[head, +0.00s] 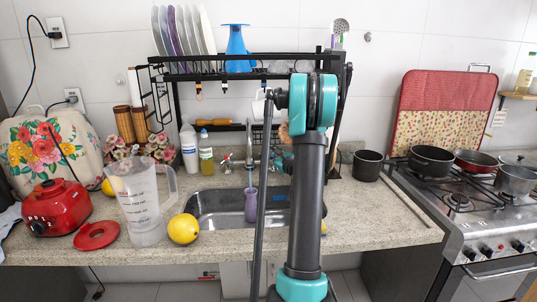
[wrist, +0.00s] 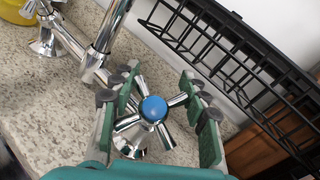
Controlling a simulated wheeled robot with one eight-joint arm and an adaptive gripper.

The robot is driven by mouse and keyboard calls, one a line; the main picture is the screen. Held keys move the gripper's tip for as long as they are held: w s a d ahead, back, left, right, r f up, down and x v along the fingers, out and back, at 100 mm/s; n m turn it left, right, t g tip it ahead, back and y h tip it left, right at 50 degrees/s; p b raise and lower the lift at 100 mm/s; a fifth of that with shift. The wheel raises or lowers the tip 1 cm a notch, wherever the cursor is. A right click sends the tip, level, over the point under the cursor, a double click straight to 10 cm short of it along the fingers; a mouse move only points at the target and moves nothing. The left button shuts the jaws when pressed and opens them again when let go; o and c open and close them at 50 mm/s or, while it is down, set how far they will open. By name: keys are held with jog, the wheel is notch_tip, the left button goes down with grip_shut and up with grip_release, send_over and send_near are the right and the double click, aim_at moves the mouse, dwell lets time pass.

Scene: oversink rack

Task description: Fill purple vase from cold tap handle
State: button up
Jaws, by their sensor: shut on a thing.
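The purple vase (head: 251,205) stands upright in the metal sink, below the tap spout (head: 249,150). The cold tap handle (wrist: 154,108), a chrome cross with a blue cap, shows in the wrist view. My gripper (wrist: 160,82) is around this handle, its green-padded fingers on either side and shut on its spokes.
A black rack (head: 185,75) stands over the sink (head: 215,203), with plates and a blue vase (head: 236,48) on it. A lemon (head: 183,228) and a clear jug (head: 140,200) stand left of the sink. Bare counter (head: 380,212) lies to the right, before the stove.

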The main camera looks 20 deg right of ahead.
aim_at(274, 156)
jog(key=shift+c, duration=0.7)
jog(key=shift+d+m+t+h, duration=0.15)
jog(key=shift+m+t+h, duration=0.15)
jog(key=shift+m+h, duration=0.45)
jog(key=shift+c, duration=0.2)
jog(key=m+h, duration=0.1)
jog(key=m, duration=0.1)
jog(key=m+h, duration=0.2)
jog(key=shift+d+r+t+h, duration=0.1)
jog(key=shift+d+t+h, duration=0.15)
jog(key=shift+d+t, duration=0.15)
jog(key=shift+d+m+h, duration=0.25)
jog(key=shift+m+h, duration=0.4)
jog(key=shift+h, duration=0.05)
jog(key=shift+c, duration=0.2)
jog(key=o, duration=1.3)
jog(key=shift+c, duration=0.2)
jog(key=shift+s, duration=0.1)
jog(key=shift+s+a+f, duration=0.1)
jog(key=shift+s+a, duration=0.05)
jog(key=shift+s, duration=1.2)
jog(key=shift+s+a+f, duration=0.15)
jog(key=shift+s+a, duration=0.05)
jog(key=shift+s, duration=1.15)
jog(key=shift+s+a+f, duration=0.1)
jog(key=shift+s+a, duration=0.05)
jog(key=shift+s, duration=1.2)
